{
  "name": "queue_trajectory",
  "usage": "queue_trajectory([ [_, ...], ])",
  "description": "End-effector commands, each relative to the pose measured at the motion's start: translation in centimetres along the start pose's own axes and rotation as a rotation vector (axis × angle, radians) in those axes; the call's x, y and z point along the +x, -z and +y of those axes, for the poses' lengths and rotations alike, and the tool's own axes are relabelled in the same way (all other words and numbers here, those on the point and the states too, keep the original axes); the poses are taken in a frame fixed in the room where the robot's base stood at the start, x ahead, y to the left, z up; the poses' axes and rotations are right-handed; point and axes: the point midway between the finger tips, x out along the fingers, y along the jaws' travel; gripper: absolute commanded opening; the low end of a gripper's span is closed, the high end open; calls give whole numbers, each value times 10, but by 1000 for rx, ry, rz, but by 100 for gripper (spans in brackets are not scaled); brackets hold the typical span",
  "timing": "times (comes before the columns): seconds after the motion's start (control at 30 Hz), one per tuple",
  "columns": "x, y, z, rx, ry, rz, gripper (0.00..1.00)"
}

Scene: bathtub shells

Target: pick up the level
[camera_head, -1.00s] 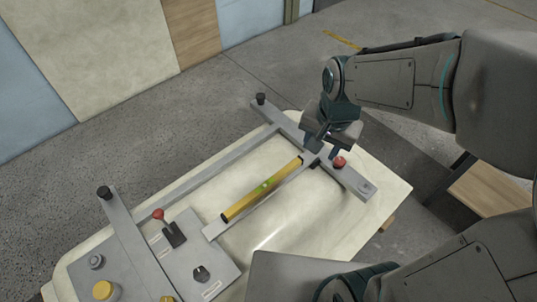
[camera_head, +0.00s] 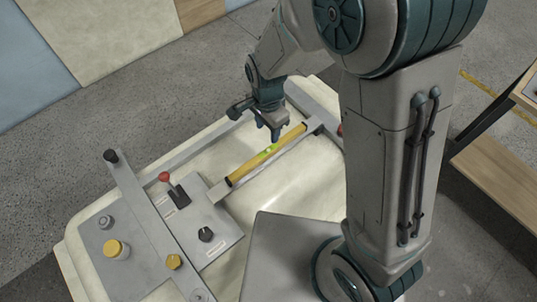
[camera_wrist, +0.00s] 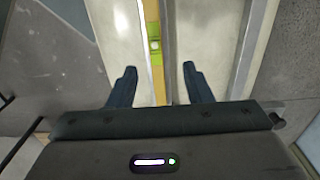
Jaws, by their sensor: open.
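The level (camera_head: 248,167) is a long yellow bar with dark ends and a bright green vial near its middle. It lies along a grey rail on the cream bathtub shell (camera_head: 290,188). My gripper (camera_head: 264,136) is open and points down just above the level, near the vial. In the wrist view the level (camera_wrist: 154,62) runs down the picture between the two dark fingers of my gripper (camera_wrist: 158,88), closer to the left one. The fingers look apart from it. The level's lower part is hidden behind the gripper body.
A grey control panel (camera_head: 217,237) with a red-knobbed lever (camera_head: 164,177), a yellow button (camera_head: 113,248) and dark knobs stands left of the level. Grey bars (camera_head: 135,195) cross the shell. A wooden shelf (camera_head: 505,185) is at the right.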

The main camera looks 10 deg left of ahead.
Motion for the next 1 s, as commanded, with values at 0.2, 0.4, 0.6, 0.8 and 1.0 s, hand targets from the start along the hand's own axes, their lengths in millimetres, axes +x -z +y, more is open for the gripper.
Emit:
queue_trajectory([
  [0.2,38,0,0,0,0,0,45],
  [0.4,49,0,1,0,0,0,45],
  [0.6,60,-1,3,-1,0,0,45],
  [0.8,86,-3,9,-1,0,0,45],
  [1.0,101,-3,8,-1,1,0,45],
])
